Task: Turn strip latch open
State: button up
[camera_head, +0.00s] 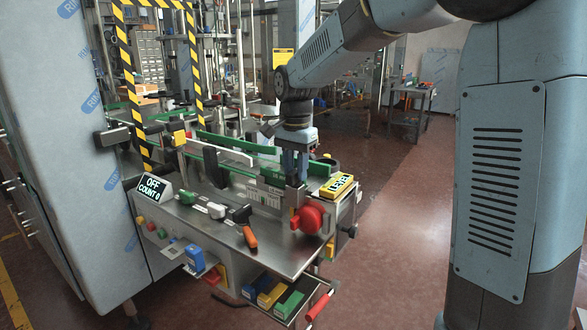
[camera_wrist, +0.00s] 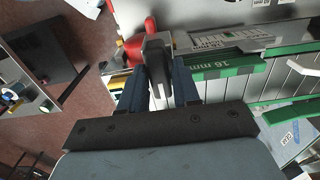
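A grey upright lever, which looks like the strip latch (camera_head: 294,197), stands at the right front of the metal bench beside a round red knob (camera_head: 312,216). My gripper (camera_head: 294,172) points down at it from above. In the wrist view the grey latch (camera_wrist: 157,48) lies between the two dark blue fingers of my gripper (camera_wrist: 160,85), with one finger on each side. The fingers are apart and very close to its sides; I cannot tell if they press on it. The red knob (camera_wrist: 134,48) lies just left of it there. The latch's lower part is hidden.
A green strip marked 16 mm (camera_wrist: 222,66) lies right of the latch in the wrist view. A yellow label block (camera_head: 337,187) sits right of my gripper. An orange-handled tool (camera_head: 246,228) and an OFF/COUNT 0 display (camera_head: 154,188) are on the bench. Coloured bins (camera_head: 271,293) sit below.

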grip_shut()
jog(key=shift+a, duration=0.25)
jog(key=shift+d+r, duration=0.1)
jog(key=shift+d, duration=0.05)
jog(key=n, duration=0.3)
jog(key=shift+n, duration=0.3)
jog(key=n, duration=1)
jog(key=shift+d+n, duration=0.1)
jog(key=shift+n, duration=2.1)
